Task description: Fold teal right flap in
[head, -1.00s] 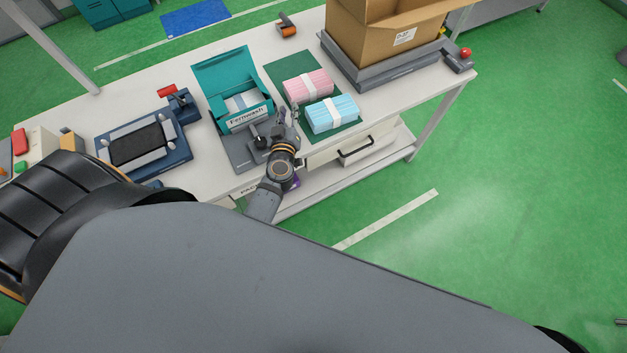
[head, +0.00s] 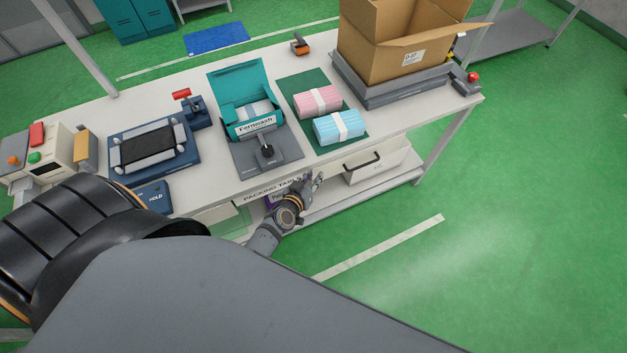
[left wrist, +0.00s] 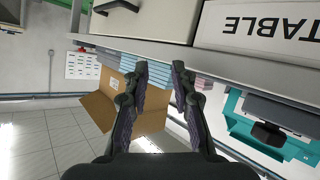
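The teal box (head: 233,77) stands on a grey fixture plate (head: 283,151), its large back lid raised. Its front panel has a white "Fernwash" label, and a pale bundle (head: 247,111) lies inside. I cannot clearly tell how its right flap stands. My left gripper (head: 318,178) is in front of the table edge, below and to the right of the box, apart from it. In the left wrist view its fingers (left wrist: 160,72) are spread with nothing between them, and the teal box (left wrist: 233,105) shows at the right. My right gripper is not in view.
Pink (head: 318,101) and blue (head: 339,127) bundles lie on a green mat (head: 296,83) right of the box. A cardboard box (head: 376,55) stands behind them. A black lever (head: 265,153) stands before the teal box.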

